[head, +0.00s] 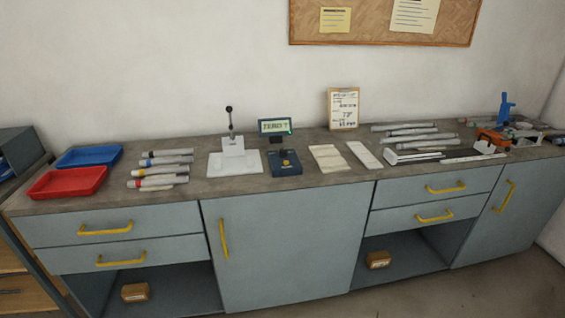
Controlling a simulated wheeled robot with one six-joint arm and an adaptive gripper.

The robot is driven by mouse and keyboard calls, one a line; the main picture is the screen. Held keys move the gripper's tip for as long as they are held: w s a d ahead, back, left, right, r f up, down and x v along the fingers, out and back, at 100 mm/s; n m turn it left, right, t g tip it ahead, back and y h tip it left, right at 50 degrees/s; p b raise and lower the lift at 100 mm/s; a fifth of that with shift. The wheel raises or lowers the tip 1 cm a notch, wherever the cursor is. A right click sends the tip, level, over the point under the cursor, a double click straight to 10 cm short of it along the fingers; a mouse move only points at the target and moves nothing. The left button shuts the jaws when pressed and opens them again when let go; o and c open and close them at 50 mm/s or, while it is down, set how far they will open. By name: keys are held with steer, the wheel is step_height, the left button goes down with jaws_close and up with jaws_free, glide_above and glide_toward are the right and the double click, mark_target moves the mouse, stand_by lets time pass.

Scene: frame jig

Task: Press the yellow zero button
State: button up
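The yellow zero button (286,162) is a small yellow dot on top of a dark blue box (285,170) on the workbench, left of the bench's middle. A display (275,127) stands behind the box and reads "ZERO ?". My gripper and arm are not in view, and nothing covers the button.
The grey bench (200,196) holds a white lever press (234,158) just left of the box and pale strips (328,158) to its right. Red (68,182) and blue (89,156) trays lie at the left. Several grey tubes (414,137) and an orange tool (493,140) lie at the right.

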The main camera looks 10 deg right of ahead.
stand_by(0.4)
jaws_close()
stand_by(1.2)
